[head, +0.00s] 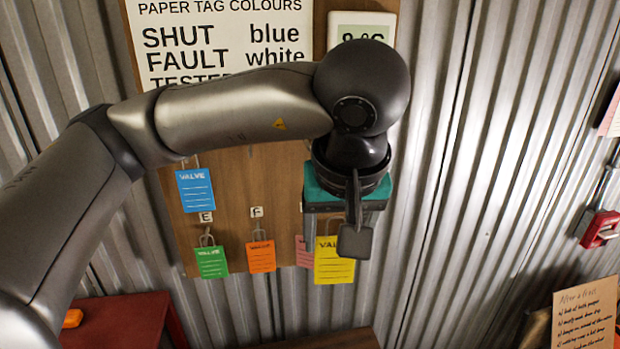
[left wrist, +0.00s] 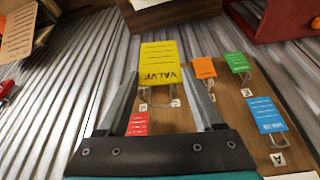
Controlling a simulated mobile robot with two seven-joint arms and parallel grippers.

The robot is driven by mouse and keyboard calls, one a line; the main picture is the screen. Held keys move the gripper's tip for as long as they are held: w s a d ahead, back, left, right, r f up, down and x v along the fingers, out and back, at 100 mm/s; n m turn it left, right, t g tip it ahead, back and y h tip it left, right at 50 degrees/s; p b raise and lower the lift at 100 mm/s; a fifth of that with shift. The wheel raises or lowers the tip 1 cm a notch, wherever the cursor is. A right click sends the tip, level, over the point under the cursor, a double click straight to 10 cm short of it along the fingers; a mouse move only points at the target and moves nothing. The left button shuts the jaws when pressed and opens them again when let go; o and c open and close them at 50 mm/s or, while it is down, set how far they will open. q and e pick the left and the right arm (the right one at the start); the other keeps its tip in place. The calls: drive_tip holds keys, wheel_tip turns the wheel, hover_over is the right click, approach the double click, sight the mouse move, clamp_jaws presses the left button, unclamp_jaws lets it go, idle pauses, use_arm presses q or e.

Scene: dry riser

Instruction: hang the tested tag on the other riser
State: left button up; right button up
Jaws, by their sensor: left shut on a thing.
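My left gripper (head: 338,236) is in front of the wooden tag board (head: 232,228), fingers pointing down. It is shut on a yellow VALVE tag (head: 334,264), which hangs between the fingers. The yellow tag also shows between the fingers in the left wrist view (left wrist: 159,62). Blue (head: 195,190), green (head: 212,262) and orange (head: 261,257) VALVE tags hang on the board. A pink-red tag (head: 303,252) is partly hidden behind the yellow one. On the paper sign (head: 222,35), the TESTED colour is hidden by my arm. My right gripper is not in view.
A red fitting (head: 600,228) is on a pipe at the right of the corrugated wall (head: 480,170). A handwritten card (head: 584,320) stands at lower right. Red furniture (head: 120,322) is at lower left. The wall between board and fitting is clear.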

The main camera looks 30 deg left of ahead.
sight(310, 151)
use_arm(q)
drive_tip(key=shift+n+y, duration=0.3)
drive_tip(key=shift+n, duration=0.5)
drive_tip(key=r, duration=0.1)
drive_tip(key=r+p, duration=0.1)
drive_tip(key=r, duration=0.2)
drive_tip(key=shift+s+d+r, duration=0.15)
drive_tip(key=shift+s+r, duration=0.1)
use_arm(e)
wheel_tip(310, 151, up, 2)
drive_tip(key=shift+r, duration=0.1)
use_arm(q)
drive_tip(key=w+a+p, duration=0.1)
drive_tip(key=w+a, duration=0.2)
drive_tip(key=w, duration=0.1)
drive_tip(key=w+a+p, duration=0.2)
drive_tip(key=w+a, duration=0.2)
drive_tip(key=w, duration=0.1)
drive_tip(key=w+a+p, duration=0.1)
drive_tip(key=w+a, duration=0.2)
drive_tip(key=w, duration=0.2)
drive_tip(key=shift+a+f, duration=0.25)
drive_tip(key=shift+a, duration=0.1)
drive_tip(key=shift+w+a+f, duration=0.15)
drive_tip(key=shift+w+f, duration=0.1)
drive_tip(key=shift+f, duration=0.05)
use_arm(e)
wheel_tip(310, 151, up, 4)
use_arm(q)
drive_tip(key=shift+f, duration=0.1)
